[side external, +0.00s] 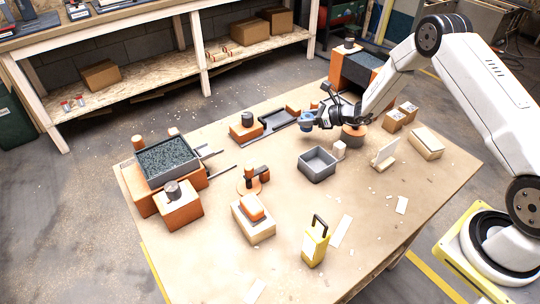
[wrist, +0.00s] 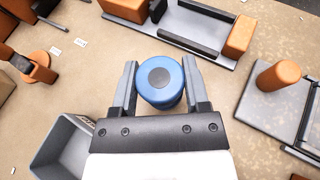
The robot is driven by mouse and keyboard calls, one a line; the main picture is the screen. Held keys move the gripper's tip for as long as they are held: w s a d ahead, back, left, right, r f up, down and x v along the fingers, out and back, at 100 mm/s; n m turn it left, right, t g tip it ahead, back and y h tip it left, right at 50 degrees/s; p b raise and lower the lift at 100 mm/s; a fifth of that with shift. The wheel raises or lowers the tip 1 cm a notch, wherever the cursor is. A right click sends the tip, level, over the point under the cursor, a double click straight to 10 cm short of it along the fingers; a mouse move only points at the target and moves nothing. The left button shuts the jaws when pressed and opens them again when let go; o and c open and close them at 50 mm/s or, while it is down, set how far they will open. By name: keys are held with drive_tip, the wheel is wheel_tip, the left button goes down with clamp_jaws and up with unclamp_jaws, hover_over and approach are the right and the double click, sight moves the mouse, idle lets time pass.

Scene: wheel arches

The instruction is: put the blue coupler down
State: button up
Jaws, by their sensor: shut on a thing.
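The blue coupler (wrist: 161,82) is a short round piece with a grey disc in the middle of its top. It sits between the two fingers of my gripper (wrist: 160,88) in the wrist view. In the side view my gripper (side external: 309,121) is shut on the coupler (side external: 306,119) and appears to hold it above the table, near the dark tray. The height of the coupler's underside above the table is hard to tell.
A grey open bin (side external: 318,163) stands close by, also at lower left in the wrist view (wrist: 66,148). A dark rail tray (side external: 277,121) with orange blocks lies behind. A yellow tool (side external: 314,246) stands at the front. Bare tabletop (side external: 371,205) is free at right front.

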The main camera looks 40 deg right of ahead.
sight(304, 127)
drive_tip(key=shift+w+f, duration=0.25)
drive_tip(key=shift+f, duration=0.05)
drive_tip(key=shift+f, duration=0.1)
drive_tip(key=shift+w+f, duration=0.2)
drive_tip(key=shift+f, duration=1.5)
drive_tip(key=shift+f, duration=0.2)
drive_tip(key=o, duration=1.2)
drive_tip(key=shift+o, duration=0.2)
drive_tip(key=shift+r, duration=0.2)
drive_tip(key=shift+v, duration=6)
